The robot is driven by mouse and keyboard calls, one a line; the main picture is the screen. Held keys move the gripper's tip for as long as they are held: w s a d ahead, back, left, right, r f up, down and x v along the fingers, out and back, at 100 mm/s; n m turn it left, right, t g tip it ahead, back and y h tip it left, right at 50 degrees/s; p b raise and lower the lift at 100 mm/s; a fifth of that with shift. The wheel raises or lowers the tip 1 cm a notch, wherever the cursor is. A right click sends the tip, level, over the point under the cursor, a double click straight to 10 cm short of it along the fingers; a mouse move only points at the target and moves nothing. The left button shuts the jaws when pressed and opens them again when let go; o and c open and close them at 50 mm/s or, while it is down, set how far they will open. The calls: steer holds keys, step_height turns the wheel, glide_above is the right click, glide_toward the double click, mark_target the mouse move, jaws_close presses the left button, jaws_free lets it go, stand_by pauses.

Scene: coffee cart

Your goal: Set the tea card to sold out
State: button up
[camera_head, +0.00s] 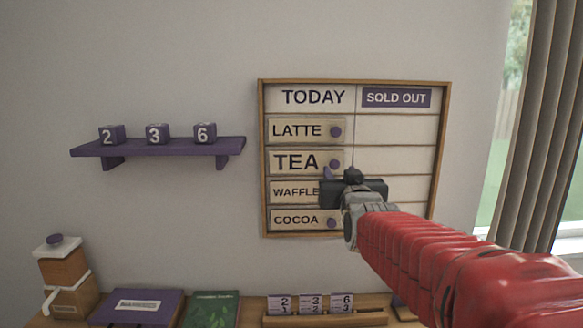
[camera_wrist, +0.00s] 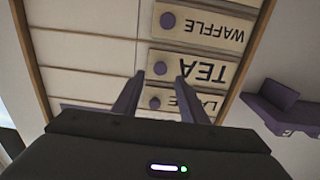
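The menu board (camera_head: 395,160) hangs on the wall with a TODAY column on the left and a SOLD OUT column (camera_head: 397,98) on the right. The tea card (camera_head: 297,161) is in the TODAY column, between the latte card (camera_head: 297,130) and the waffle card (camera_head: 292,191). It shows upside down in the wrist view (camera_wrist: 208,70), with its round purple knob (camera_wrist: 160,68). My gripper (camera_wrist: 159,77) is open, its two purple fingers apart, with the knob seen between their tips. Contact cannot be told. In the head view my gripper (camera_head: 340,174) partly covers the card's lower right.
The cocoa card (camera_head: 296,219) is in the bottom row. The SOLD OUT cells (camera_head: 395,130) look empty. A purple shelf (camera_head: 160,147) with number blocks is left of the board. A counter below holds a grinder (camera_head: 66,275), books (camera_head: 137,306) and number cards (camera_head: 311,303).

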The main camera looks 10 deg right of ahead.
mark_target(335, 165)
steer(key=shift+x, duration=2.7)
steer(key=shift+c, duration=0.3)
jaws_close()
steer(key=shift+d, duration=0.2)
steer(key=shift+a, duration=0.2)
